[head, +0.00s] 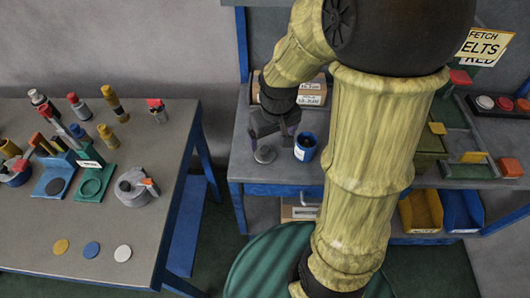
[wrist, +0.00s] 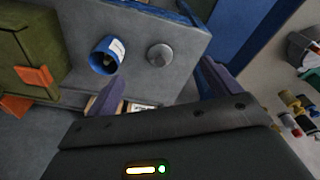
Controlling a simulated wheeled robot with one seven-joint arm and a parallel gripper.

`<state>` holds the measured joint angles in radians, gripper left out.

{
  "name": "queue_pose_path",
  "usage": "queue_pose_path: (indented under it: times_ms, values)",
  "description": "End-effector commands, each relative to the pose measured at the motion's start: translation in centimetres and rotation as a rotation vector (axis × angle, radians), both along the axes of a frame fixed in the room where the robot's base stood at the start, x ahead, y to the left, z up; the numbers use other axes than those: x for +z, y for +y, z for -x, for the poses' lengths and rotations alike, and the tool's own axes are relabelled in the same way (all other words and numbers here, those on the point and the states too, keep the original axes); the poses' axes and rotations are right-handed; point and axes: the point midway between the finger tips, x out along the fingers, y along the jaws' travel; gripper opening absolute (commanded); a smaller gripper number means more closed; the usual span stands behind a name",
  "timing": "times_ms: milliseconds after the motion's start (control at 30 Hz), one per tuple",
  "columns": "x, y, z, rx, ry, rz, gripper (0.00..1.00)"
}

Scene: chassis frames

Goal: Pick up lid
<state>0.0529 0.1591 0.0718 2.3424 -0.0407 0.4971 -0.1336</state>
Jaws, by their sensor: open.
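The lid, a small round grey disc with a raised middle (head: 265,154), lies flat on the grey workbench near its front left corner. It also shows in the wrist view (wrist: 159,55), beyond my fingertips and roughly centred between them. My gripper (head: 273,135) is open and empty, above and a little behind the lid in the head view. In the wrist view, its two purple-grey fingers (wrist: 162,82) stand wide apart. None of the lid is visibly touched.
A blue cup with a white label (head: 305,147) stands close beside the lid; it also shows in the wrist view (wrist: 106,55). Labelled cardboard boxes (head: 312,92) sit behind. A green unit (wrist: 25,45) is farther along the bench. Another table (head: 110,215) holds several tools.

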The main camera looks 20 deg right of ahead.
Motion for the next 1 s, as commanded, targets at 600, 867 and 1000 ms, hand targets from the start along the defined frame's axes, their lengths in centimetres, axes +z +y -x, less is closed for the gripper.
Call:
queue_pose_path:
  times_ms: [600, 867, 1000]
  values:
    - [-0.4, -0.2, -8.8, 0.288, 0.144, 0.016, 0.89]
    - [-1.9, -0.1, -8.7, 0.287, 0.148, 0.014, 0.89]
    - [-4.3, -0.1, -8.7, 0.288, 0.15, 0.015, 0.89]
